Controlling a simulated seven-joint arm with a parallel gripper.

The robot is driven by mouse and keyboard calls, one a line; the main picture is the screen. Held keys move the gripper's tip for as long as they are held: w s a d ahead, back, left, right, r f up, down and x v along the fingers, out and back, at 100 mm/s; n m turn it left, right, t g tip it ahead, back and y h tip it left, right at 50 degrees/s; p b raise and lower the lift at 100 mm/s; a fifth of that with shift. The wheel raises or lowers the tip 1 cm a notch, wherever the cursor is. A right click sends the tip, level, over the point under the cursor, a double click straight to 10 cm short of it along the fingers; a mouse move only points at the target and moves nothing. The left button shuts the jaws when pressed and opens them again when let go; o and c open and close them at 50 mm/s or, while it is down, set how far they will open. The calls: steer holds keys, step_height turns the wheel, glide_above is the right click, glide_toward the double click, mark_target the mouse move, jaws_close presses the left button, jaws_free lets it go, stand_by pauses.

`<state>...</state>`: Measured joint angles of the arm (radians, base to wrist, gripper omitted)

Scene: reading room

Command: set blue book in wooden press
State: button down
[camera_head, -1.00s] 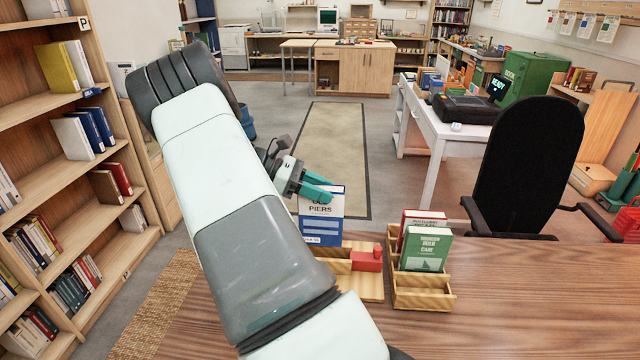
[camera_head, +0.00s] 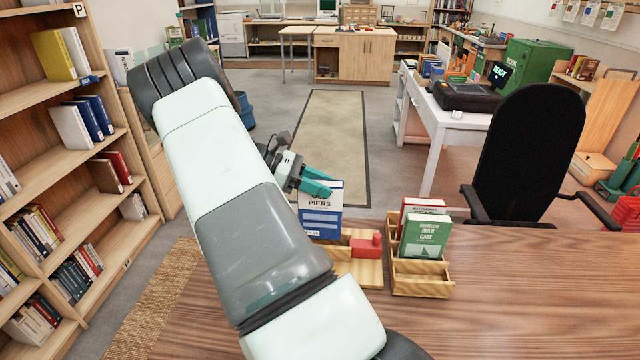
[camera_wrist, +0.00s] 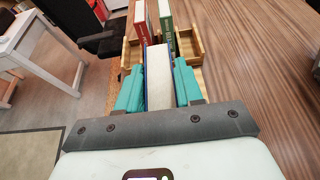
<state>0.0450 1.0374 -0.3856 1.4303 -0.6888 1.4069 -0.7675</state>
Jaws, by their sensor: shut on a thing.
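The blue book (camera_head: 321,219), with a white title band reading "PIERS", stands upright in my gripper (camera_head: 314,184). In the wrist view the teal fingers (camera_wrist: 159,88) are shut on both sides of the book, whose pale page edge (camera_wrist: 158,75) faces the camera.
A wooden rack (camera_head: 421,280) right of the press holds a green book (camera_head: 425,237) and a red book (camera_head: 409,215). The brown table (camera_head: 540,290) is clear to the right. A black chair (camera_head: 527,150) stands behind it, and a bookshelf (camera_head: 120,245) is at the left.

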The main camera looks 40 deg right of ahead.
mark_target(319, 202)
stand_by(0.5)
steer(key=shift+f, duration=1.65)
step_height(319, 202, down, 2)
stand_by(0.6)
steer(key=c, duration=0.6)
jaws_free()
steer(key=shift+c, duration=0.2)
steer(key=v, duration=1)
steer(key=shift+w+a, duration=0.25)
